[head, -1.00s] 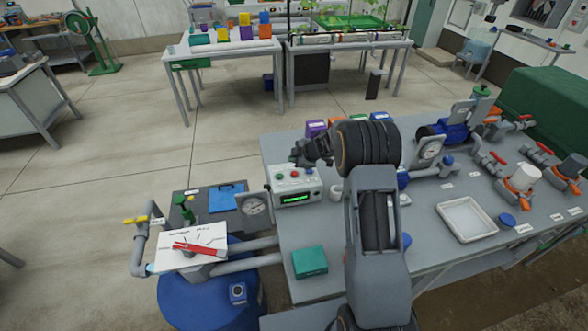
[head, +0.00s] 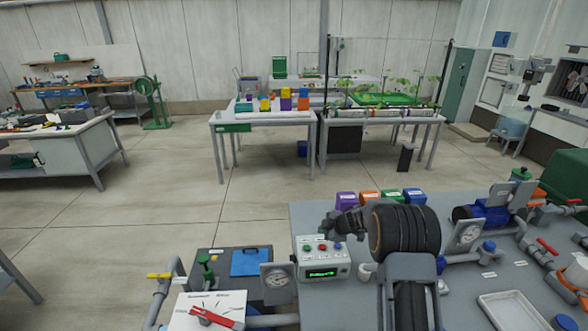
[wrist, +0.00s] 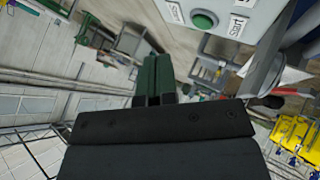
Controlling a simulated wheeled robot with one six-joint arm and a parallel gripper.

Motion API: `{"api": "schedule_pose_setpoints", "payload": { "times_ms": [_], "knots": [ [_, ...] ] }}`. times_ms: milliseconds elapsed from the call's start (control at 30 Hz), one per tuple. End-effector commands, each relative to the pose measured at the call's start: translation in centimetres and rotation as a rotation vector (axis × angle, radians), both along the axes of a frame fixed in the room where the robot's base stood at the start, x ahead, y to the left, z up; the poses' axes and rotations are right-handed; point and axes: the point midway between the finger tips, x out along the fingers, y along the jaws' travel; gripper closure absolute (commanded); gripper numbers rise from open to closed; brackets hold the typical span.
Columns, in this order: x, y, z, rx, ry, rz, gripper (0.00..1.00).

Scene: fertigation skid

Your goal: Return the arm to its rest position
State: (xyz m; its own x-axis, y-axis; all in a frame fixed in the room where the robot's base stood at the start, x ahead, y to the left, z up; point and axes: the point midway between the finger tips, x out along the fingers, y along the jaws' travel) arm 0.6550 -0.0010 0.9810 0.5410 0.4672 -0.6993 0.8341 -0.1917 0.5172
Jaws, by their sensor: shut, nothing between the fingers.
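My gripper shows in the wrist view (wrist: 157,70), its two dark green fingers together with nothing between them. In the head view my arm is folded over the grey skid table (head: 465,262), its dark wrist end pointing left. The gripper's fingers are hard to make out there. The wrist end is close to the control box (head: 322,258), above or behind its top edge; the exact gap cannot be told. In the wrist view a white panel with a green start button (wrist: 205,19) is at the top, apart from the fingers.
Purple, orange, green and blue boxes (head: 368,199) stand behind my wrist. A white tray (head: 515,312) lies front right.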

Motion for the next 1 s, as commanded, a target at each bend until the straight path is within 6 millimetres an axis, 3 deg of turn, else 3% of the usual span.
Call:
{"api": "schedule_pose_setpoints", "payload": {
  "times_ms": [133, 200, 267, 367, 500, 667, 800, 1000],
  "knots": [
    [1.0, -2.0, -0.5, -0.065, -0.038, -0.122, 1.00],
    [0.7, -3.9, -1.7, -0.097, -0.027, -0.269, 1.00],
    [0.0, -5.9, -1.1, -0.128, -0.020, -0.423, 1.00],
    [-2.6, -8.7, 1.5, -0.174, 0.013, -0.691, 1.00],
    [-9.3, -10.6, 5.7, -0.191, 0.131, -1.025, 1.00],
    [-18.2, -9.4, 9.4, -0.137, 0.328, -1.282, 1.00],
    [-25.3, -6.5, 11.8, -0.033, 0.500, -1.401, 1.00],
    [-32.4, -2.2, 14.4, 0.145, 0.650, -1.440, 1.00]
  ]
}}
